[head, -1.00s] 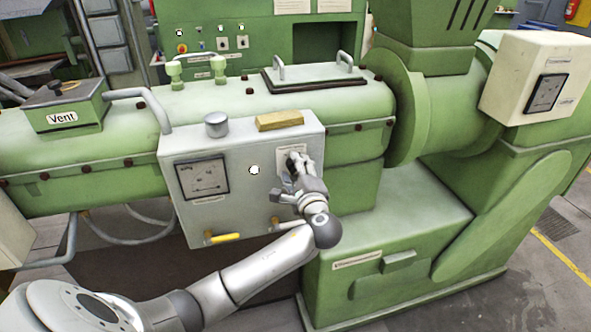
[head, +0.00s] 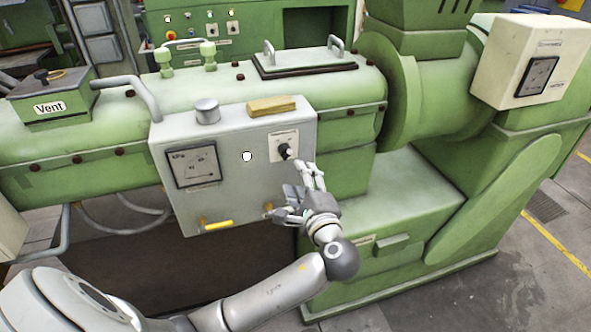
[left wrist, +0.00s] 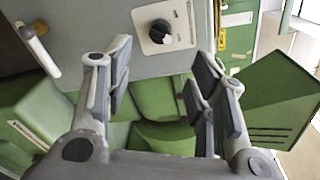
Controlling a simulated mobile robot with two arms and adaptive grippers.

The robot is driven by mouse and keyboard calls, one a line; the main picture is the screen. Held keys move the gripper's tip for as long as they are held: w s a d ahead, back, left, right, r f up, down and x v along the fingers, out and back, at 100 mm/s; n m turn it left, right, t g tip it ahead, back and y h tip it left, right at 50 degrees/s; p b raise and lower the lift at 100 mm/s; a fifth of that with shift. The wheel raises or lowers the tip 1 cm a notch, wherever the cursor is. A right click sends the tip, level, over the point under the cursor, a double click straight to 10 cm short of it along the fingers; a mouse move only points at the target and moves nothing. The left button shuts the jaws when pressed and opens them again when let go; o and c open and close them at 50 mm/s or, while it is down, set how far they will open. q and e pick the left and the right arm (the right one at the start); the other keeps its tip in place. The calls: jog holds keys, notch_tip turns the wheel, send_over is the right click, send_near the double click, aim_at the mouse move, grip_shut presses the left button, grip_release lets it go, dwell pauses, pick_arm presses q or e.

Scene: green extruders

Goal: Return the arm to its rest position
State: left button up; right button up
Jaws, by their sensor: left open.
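My left gripper (head: 301,190) is open and empty in front of the lower right of the grey control box (head: 236,190). Its fingers also show, spread apart, in the left wrist view (left wrist: 162,78). The black rotary knob (head: 285,152) on its white plate is just above the fingers in the head view. In the left wrist view the knob (left wrist: 160,32) lies beyond the gap between the fingers, clear of them. My left arm reaches in from the lower left. My right gripper is in neither view.
The box carries a gauge (head: 192,166), a yellow-handled valve (head: 217,225), a grey cap (head: 207,111) and a yellow block (head: 271,106) on top. The green extruder (head: 120,127) runs behind it. Open floor (head: 470,300) lies at the lower right.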

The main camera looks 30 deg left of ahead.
pick_arm(q)
jog(key=shift+s+d, duration=0.25)
jog(key=shift+d, duration=0.05)
jog(key=shift+f, duration=0.1)
notch_tip(320, 180, down, 24)
jog(key=w+d+m+g+h+b, duration=0.1)
jog(key=m+g+h+b, duration=0.1)
jog(key=h+b, duration=0.2)
jog(key=s+f+n+g+h+b, duration=0.1)
jog(key=s+f, duration=0.2)
jog(key=f, duration=0.5)
jog(key=s+d+f+g+h+b, duration=0.1)
jog(key=s+f+h, duration=0.15)
jog(key=f, duration=0.55)
jog(key=s+f+n+g+h+b, duration=0.1)
jog(key=s+f, duration=0.3)
jog(key=f, duration=0.3)
jog(key=s+d+f+n+g+h+b, duration=0.25)
jog(key=s+f+n+g+b, duration=0.2)
jog(key=s+f, duration=1.4)
jog(key=s+f+n+h+b, duration=0.1)
jog(key=s+f+n, duration=0.2)
jog(key=s, duration=0.6)
jog(key=s+f+n+g+b, duration=0.1)
jog(key=s+f+n, duration=0.2)
jog(key=s+f, duration=0.3)
jog(key=s, duration=0.3)
jog(key=shift+d+f+h, duration=0.35)
jog(key=shift+h, duration=0.05)
